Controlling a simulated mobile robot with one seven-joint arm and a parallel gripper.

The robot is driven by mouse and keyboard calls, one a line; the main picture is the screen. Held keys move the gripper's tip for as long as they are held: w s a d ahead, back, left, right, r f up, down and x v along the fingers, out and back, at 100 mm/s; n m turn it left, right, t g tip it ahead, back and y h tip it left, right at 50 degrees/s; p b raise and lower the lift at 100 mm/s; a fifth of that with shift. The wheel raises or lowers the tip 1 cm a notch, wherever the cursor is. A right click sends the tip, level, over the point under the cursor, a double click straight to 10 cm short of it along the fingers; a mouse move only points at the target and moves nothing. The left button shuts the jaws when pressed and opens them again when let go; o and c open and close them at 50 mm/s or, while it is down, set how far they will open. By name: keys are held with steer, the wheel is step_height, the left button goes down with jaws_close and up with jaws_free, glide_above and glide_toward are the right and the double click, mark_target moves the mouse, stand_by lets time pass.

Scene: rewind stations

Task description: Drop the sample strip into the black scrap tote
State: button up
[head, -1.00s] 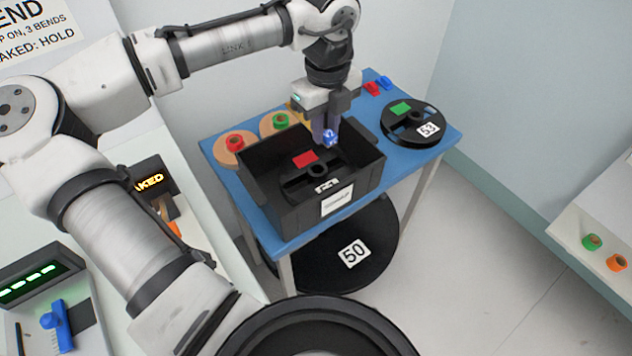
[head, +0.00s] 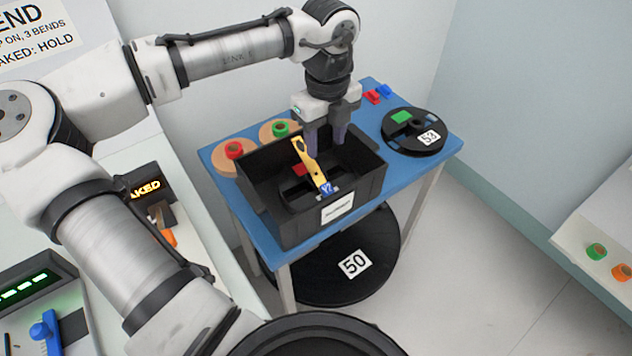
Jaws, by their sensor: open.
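The black scrap tote (head: 355,200) stands on a blue table, with a white label on its front wall. The sample strip (head: 309,160), yellow with a blue end, lies inside the tote and slopes toward the front wall. It lies over a dark reel and a red piece that are partly hidden in the tote. My gripper (head: 325,142) hangs over the tote's back part with its two fingers pointing down. It is open and empty, just right of the strip's upper end.
The blue table (head: 275,242) also holds a black reel marked 53 (head: 415,145) at right and tan discs with red and green hubs at left. Blue and red clips lie at the back. A large black reel marked 50 (head: 340,265) sits below.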

step_height(320, 180, up, 14)
steer(key=b, duration=0.1)
stand_by(0.4)
steer(key=shift+f, duration=0.1)
